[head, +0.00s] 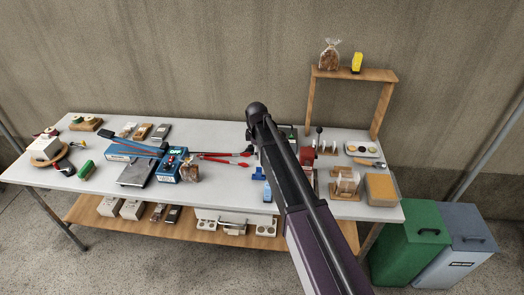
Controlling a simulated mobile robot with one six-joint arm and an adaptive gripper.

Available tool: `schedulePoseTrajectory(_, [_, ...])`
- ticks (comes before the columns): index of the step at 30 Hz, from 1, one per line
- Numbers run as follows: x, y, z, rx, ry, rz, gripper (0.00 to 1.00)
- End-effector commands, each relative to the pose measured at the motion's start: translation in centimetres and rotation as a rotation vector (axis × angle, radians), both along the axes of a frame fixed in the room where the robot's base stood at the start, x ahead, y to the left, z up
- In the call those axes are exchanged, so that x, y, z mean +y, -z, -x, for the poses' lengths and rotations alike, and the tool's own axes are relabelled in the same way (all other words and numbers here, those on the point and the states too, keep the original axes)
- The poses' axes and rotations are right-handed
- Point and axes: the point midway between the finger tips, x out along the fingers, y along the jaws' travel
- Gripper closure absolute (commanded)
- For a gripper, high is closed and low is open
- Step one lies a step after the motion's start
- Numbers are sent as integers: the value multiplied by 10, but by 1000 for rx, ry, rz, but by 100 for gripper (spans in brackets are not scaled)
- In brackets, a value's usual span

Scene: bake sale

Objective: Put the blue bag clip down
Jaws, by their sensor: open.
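A small blue piece (258,173), which may be the blue bag clip, lies on the white table just left of my arm. It is too small to be sure of its shape. A second small blue item with a pale part (267,191) is nearer the front edge. My dark arm reaches up from the bottom across the table and bends at a black joint above it. My gripper cannot be made out; the arm hides the area behind it. I cannot see anything held.
A wooden shelf (384,75) rises at the back right. Green (408,240) and grey (455,262) bins stand at the right. Bare tabletop shows at front left-centre.

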Motion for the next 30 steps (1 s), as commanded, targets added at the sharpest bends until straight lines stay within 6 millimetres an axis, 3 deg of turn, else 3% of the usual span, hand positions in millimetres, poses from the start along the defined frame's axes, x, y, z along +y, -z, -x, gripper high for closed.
schedulePoseTrajectory(30, [-6,-3,4,2,24,-1,12])
